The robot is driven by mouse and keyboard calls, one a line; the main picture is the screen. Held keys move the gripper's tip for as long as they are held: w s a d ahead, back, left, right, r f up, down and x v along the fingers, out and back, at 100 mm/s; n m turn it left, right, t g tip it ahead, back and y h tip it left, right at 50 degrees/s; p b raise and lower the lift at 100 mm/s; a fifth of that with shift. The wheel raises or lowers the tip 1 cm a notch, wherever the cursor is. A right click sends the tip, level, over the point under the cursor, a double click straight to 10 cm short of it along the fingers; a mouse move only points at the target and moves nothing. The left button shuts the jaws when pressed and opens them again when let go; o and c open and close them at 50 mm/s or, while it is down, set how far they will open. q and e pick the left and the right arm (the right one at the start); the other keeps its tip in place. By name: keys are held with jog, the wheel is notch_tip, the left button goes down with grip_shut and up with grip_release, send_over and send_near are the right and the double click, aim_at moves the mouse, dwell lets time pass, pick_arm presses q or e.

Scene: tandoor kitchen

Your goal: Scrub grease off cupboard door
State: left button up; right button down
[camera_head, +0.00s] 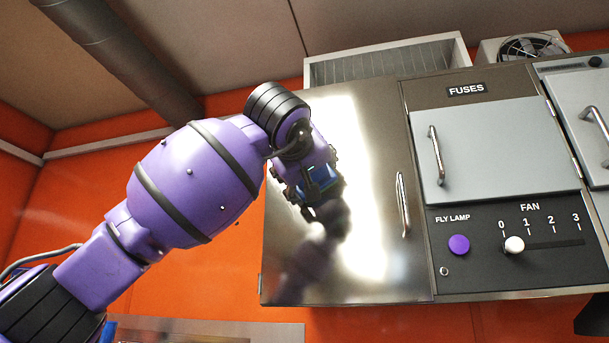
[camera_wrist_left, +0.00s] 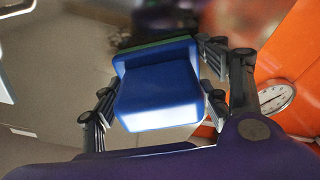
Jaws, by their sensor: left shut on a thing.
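The cupboard door (camera_head: 375,200) is a shiny steel panel with a vertical bar handle (camera_head: 403,205) near its right edge. My left gripper (camera_head: 322,195) is in front of the middle of this door. It is shut on a blue scrubber (camera_head: 318,178), which is mostly hidden by the fingers in the head view. In the left wrist view the blue scrubber (camera_wrist_left: 158,90) sits between both fingers, with a green pad edge on its far side. I cannot tell whether the pad touches the door. Glare and my arm's reflection cover the door; I cannot make out grease. My right gripper is not in view.
Right of the door is a panel with a grey fuse door (camera_head: 480,150), a purple fly lamp button (camera_head: 459,244) and a fan slider knob (camera_head: 514,244). A vent box (camera_head: 385,60) and a fan (camera_head: 530,46) stand above.

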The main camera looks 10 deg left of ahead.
aim_at(346, 166)
pick_arm(q)
jog(key=shift+d, duration=3.55)
jog(key=shift+a, duration=5.75)
jog(key=shift+d+r, duration=0.45)
jog(key=shift+d, duration=1.5)
jog(key=shift+d+r, duration=0.4)
jog(key=shift+d, duration=1.5)
jog(key=shift+d+r, duration=0.45)
jog(key=shift+d, duration=1.5)
jog(key=a, duration=1.1)
jog(key=shift+w+a, duration=0.25)
jog(key=shift+a, duration=0.05)
jog(key=s, duration=0.6)
